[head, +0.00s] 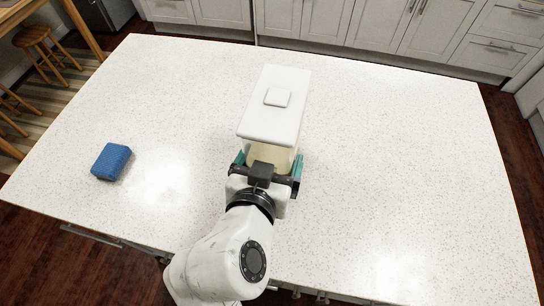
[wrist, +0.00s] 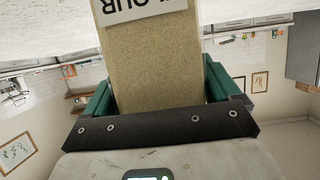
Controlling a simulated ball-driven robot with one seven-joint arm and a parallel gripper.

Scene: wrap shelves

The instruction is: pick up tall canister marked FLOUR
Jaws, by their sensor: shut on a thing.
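The tall canister (head: 271,121) has a white lid with a small square knob and a cream body. In the wrist view its beige body (wrist: 155,62) shows a white label with letters reading "OUR", the rest cut off. My gripper (head: 270,166) is shut on the canister, with one green finger on each side of its body. In the wrist view the gripper (wrist: 157,90) also has the body between its green fingers. The canister's base is hidden in the head view, so I cannot tell whether it touches the counter.
A blue block-like object (head: 111,161) lies on the white speckled counter (head: 400,160) to the left of my arm. The counter is otherwise clear. Wooden stools (head: 36,38) stand beyond its left edge, and grey cabinets (head: 370,22) line the back.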

